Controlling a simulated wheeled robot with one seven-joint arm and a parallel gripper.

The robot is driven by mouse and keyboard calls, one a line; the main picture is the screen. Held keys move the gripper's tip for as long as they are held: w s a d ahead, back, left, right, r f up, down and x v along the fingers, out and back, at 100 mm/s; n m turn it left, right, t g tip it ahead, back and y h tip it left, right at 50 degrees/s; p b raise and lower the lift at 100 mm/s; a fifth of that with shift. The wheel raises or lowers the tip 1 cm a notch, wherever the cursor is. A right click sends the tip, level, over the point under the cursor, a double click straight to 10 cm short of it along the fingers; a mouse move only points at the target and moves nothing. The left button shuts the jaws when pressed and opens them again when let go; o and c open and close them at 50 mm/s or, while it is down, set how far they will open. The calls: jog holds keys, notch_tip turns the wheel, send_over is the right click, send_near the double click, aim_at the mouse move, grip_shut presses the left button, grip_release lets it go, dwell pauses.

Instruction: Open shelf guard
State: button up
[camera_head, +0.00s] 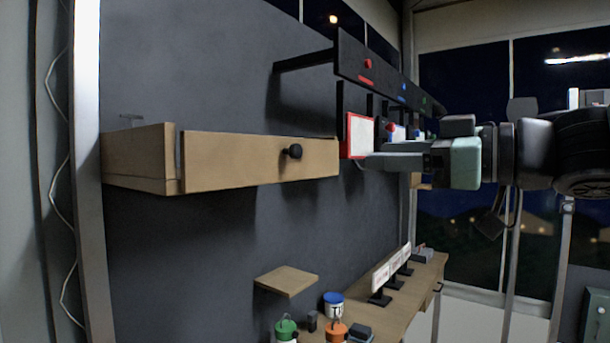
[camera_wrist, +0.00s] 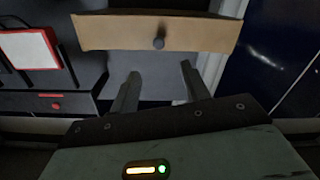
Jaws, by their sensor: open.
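The shelf guard is a light wooden front panel (camera_head: 235,163) on a wall shelf at the left of the head view. It stands upright across the shelf's front. A round dark knob (camera_head: 292,151) sticks out near its right end. In the wrist view a wooden panel (camera_wrist: 110,33) with a dark knob (camera_wrist: 158,43) lies beyond the fingertips. My gripper (camera_head: 378,154) is to the right of the knob in the head view, with its fingers pointing left. In the wrist view my gripper (camera_wrist: 157,72) is open and empty, its fingers apart from the knob.
A red-framed white panel (camera_head: 360,135) shows just behind the fingertips, below a dark rail (camera_head: 385,78) with coloured buttons. Below are a small wooden ledge (camera_head: 287,281) and a bench (camera_head: 410,300) with blue-, green- and orange-topped containers. Air between gripper and knob looks clear.

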aim_at(299, 152)
jog(key=b, duration=0.3)
jog(key=shift+w+a+f, duration=0.1)
jog(key=shift+a+f, duration=0.05)
jog(key=shift+a, duration=0.05)
jog(key=x, duration=0.5)
jog(key=p+x, duration=0.1)
jog(key=x, duration=0.3)
jog(key=r+x, duration=0.1)
jog(key=x, duration=0.4)
jog(key=shift+w+a+p, duration=0.2)
jog(key=shift+w+p, duration=0.05)
jog(key=shift+p, duration=0.15)
grip_shut()
